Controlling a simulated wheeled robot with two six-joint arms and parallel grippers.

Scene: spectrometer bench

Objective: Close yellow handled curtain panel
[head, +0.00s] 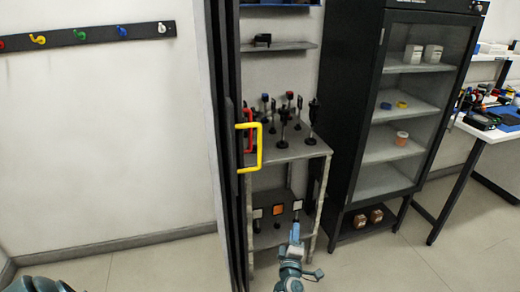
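The curtain panel is a dark, tall, narrow panel (229,170) seen nearly edge-on left of centre. Its yellow handle (259,148) is a square loop sticking out to the right. A red handle (249,124) shows just behind the yellow one.
Behind the panel stands a shelf rack (290,150) with optical mounts. A black glass-front cabinet (350,110) is to its right, then a white bench (490,133) with tools. A hook rail (100,35) hangs on the left wall. The floor (140,270) at left looks clear.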

